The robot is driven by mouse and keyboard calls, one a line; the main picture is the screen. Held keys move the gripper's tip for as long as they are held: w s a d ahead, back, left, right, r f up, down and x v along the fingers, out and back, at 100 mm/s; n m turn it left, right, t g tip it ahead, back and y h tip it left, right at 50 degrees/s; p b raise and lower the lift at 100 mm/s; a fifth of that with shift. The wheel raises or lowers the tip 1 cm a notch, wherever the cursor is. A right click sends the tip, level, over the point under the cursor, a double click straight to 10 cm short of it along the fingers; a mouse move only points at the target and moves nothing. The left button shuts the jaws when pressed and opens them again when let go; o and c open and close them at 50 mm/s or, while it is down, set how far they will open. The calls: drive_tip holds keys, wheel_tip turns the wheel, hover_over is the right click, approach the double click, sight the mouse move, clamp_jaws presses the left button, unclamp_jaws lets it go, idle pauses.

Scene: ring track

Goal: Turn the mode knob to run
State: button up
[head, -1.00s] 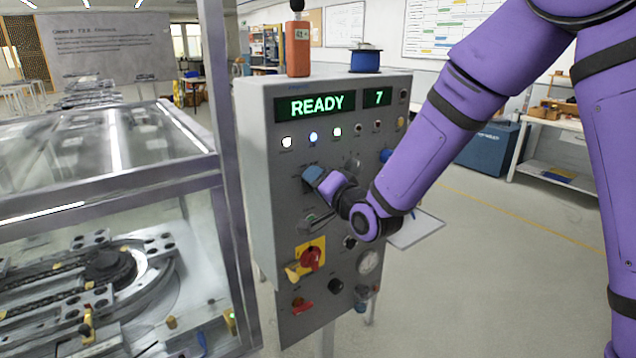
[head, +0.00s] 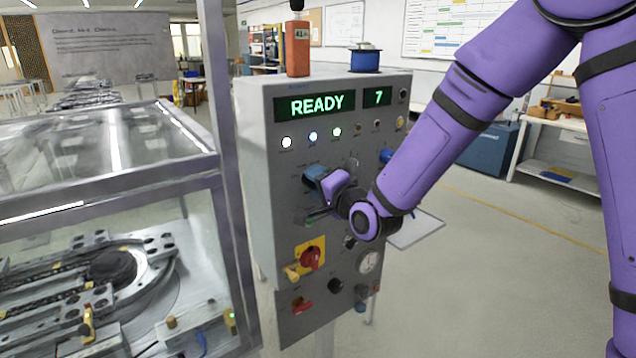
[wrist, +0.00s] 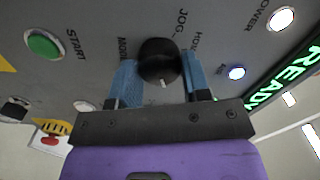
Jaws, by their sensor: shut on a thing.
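The grey control panel (head: 285,215) stands upright in the middle of the head view, its display (head: 315,104) showing READY and a second small display showing 7. The black round mode knob (wrist: 158,60) is in the wrist view, with a white pointer mark on its lower edge, toward my palm. JOG is printed above it; other labels beside it are partly covered. My gripper (wrist: 160,78) is shut on the knob, with one blue finger on each side. In the head view my gripper (head: 316,176) is at the panel's face and hides the knob.
A green START button (wrist: 43,44) lies left of the knob in the wrist view. Below my gripper, the panel has a red rotary switch (head: 312,258) on a yellow plate. A glass-covered track cabinet (head: 110,210) stands close on the left. The floor at right is open.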

drive_tip(key=o, duration=0.9)
drive_tip(key=v, duration=1.1)
drive_tip(key=shift+w, duration=0.1)
drive_tip(key=s+d+r+n+g+h, duration=0.2)
drive_tip(key=s+d+r+h, duration=0.15)
drive_tip(key=d, duration=0.35)
drive_tip(key=s+d+r+n+g+h, duration=0.2)
drive_tip(key=d+r+n+h, duration=0.1)
drive_tip(key=d+h, duration=0.3)
drive_tip(key=s+d+r+g, duration=0.1)
drive_tip(key=s+d+g, duration=0.1)
drive_tip(key=s, duration=0.4)
drive_tip(key=s+d+r+n+g, duration=0.1)
drive_tip(key=s+d+r+g, duration=0.1)
drive_tip(key=s+d, duration=0.2)
drive_tip(key=s+d+r+n+g, duration=0.1)
drive_tip(key=s+d, duration=0.2)
drive_tip(key=s, duration=0.7)
drive_tip(key=shift+d+r+g+h, duration=0.25)
drive_tip(key=shift+d+g, duration=0.1)
drive_tip(key=shift+g, duration=0.05)
